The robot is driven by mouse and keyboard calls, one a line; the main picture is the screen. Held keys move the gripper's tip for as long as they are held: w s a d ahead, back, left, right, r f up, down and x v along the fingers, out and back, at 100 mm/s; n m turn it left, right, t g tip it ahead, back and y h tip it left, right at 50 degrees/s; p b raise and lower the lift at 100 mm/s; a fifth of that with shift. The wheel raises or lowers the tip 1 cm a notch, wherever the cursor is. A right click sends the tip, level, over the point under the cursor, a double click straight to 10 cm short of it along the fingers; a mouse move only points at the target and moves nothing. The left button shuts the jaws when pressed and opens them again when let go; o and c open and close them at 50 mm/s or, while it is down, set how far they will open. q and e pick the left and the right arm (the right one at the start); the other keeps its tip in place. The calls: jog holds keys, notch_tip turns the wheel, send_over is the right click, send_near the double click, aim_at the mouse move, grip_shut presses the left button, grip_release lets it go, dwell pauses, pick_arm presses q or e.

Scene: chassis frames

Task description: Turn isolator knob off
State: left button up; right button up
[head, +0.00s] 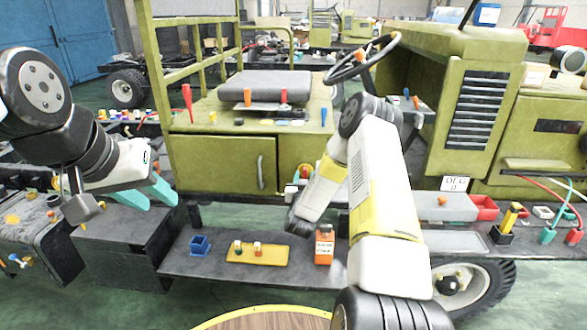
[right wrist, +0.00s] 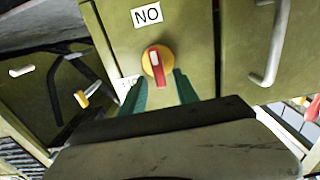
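The isolator knob (right wrist: 157,66), a red handle on a yellow disc, sits on the green cabinet panel in the right wrist view. Its handle stands nearly upright in that picture, with a pale mark on it. A label reading "NO" in the picture (right wrist: 147,14) is above it; another label (right wrist: 127,86) at lower left is partly hidden. My right gripper (right wrist: 160,84) is open, its green fingers apart on either side of the knob's lower part; contact cannot be told. The knob also shows small in the head view (head: 304,172). My left gripper (head: 150,193) is open and empty at the left.
A dark shelf holds a blue holder (head: 200,246), a yellow tray (head: 240,258) and an orange bottle-like item (head: 324,246). A steering wheel (head: 362,60) stands above my right arm.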

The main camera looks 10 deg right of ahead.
aim_at(305, 174)
jog(key=shift+x, duration=1.65)
jog(key=shift+c, duration=0.5)
grip_shut()
